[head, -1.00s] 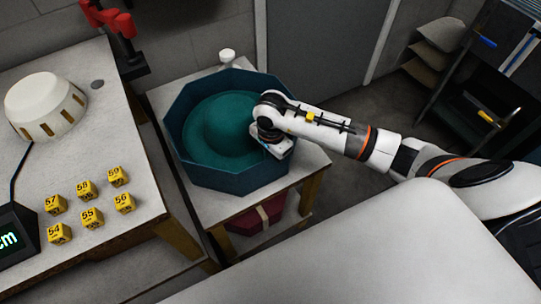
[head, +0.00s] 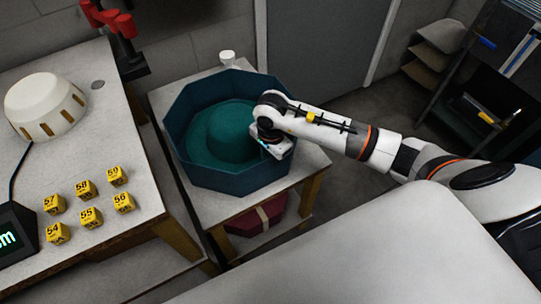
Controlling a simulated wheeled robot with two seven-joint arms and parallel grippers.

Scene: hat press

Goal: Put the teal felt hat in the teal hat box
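The teal felt hat (head: 222,132) is inside the teal octagonal hat box (head: 230,179), crown up. The box stands open on a small side table. My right gripper (head: 268,150) reaches in from the right over the box's right side, at the hat's brim. Its fingers are hidden behind the wrist, so I cannot tell whether they hold the brim. My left gripper is not in view.
A table (head: 120,150) on the left holds several yellow numbered blocks (head: 91,217), a white slotted dome (head: 45,105) and a display. A dark red box (head: 255,217) sits on the shelf under the side table. A white surface fills the lower right.

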